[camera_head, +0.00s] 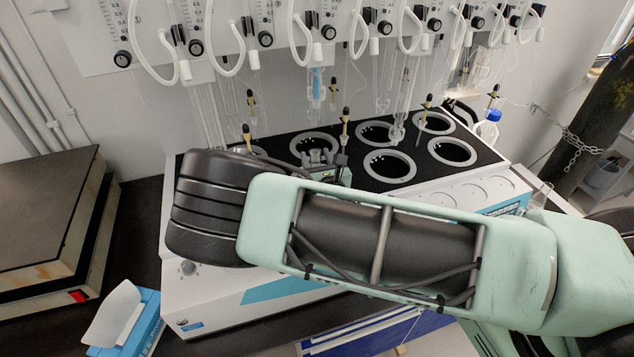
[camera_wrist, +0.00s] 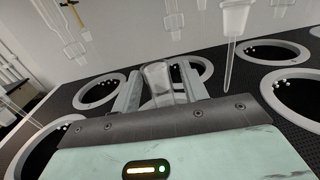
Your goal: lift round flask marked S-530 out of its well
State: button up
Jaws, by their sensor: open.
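My gripper (camera_wrist: 160,88) is open, with one finger on each side of a clear glass neck (camera_wrist: 158,78) in the wrist view. A gap to each finger is hard to judge. The glass looks like the top of a round flask; its body is hidden behind my gripper, and no S-530 marking is legible. A ringed well (camera_wrist: 205,66) lies just behind it; I cannot tell if the flask sits in that well. In the head view my gripper (camera_head: 322,158) is low over the black top of the distiller (camera_head: 265,147), partly hidden by my arm.
Several other ringed wells surround it, such as the right-hand one (camera_wrist: 270,52) with white beads inside. A tapered glass joint (camera_wrist: 232,40) hangs close to the right of my gripper. White hoses (camera_head: 300,40) and glassware hang along the back. A blue-capped bottle (camera_head: 490,122) stands at right.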

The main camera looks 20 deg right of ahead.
grip_shut()
notch_tip(320, 180, up, 9)
jog(key=p, duration=0.5)
dwell(0.9)
jog(key=shift+d+f, duration=0.1)
jog(key=shift+f, duration=0.05)
